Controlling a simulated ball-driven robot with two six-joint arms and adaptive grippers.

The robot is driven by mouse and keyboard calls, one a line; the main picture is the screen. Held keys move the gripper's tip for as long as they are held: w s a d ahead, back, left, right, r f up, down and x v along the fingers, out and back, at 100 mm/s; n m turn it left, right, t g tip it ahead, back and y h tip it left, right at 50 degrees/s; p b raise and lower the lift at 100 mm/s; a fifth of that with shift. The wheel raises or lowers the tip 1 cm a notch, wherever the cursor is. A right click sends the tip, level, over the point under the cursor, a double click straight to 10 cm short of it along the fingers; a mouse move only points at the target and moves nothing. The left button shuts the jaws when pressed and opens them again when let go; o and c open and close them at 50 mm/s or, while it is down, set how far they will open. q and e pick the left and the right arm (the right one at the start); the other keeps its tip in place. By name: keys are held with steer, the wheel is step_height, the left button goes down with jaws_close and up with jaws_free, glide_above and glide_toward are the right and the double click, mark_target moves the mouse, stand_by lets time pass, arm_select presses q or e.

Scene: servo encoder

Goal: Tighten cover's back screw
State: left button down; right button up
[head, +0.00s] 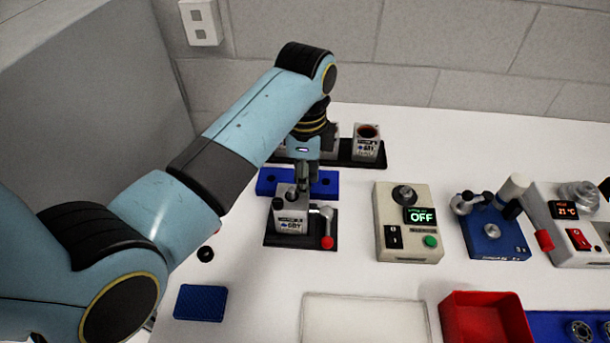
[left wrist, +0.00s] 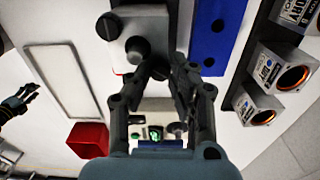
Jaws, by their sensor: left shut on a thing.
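The servo (head: 291,222) is a grey box with a light cover, in a black fixture (head: 272,240) with a red-knobbed clamp lever (head: 327,241). It also shows at the top of the left wrist view (left wrist: 150,22), with dark screw heads on it. My left gripper (head: 303,188) points down at the back of the cover. In the left wrist view its fingers (left wrist: 167,72) are closed together on the cover's back screw, which they mostly hide. My right gripper (left wrist: 20,97) is small at the left edge of the left wrist view, empty, its fingers apart.
A blue block (head: 267,181) lies behind the fixture, and a black rack (head: 375,162) with servo housings behind that. A beige box reading OFF (head: 407,240) stands to the right. A white tray (head: 365,320), red bin (head: 485,320) and blue pad (head: 201,303) are in front.

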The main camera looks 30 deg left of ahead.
arm_select(q)
steer(key=shift+r+m, duration=0.1)
steer(key=shift+m, duration=0.4)
steer(key=shift+w, duration=0.1)
steer(key=c, duration=1.2)
jaws_free()
steer(key=shift+o, duration=0.2)
steer(key=shift+r, duration=3.7)
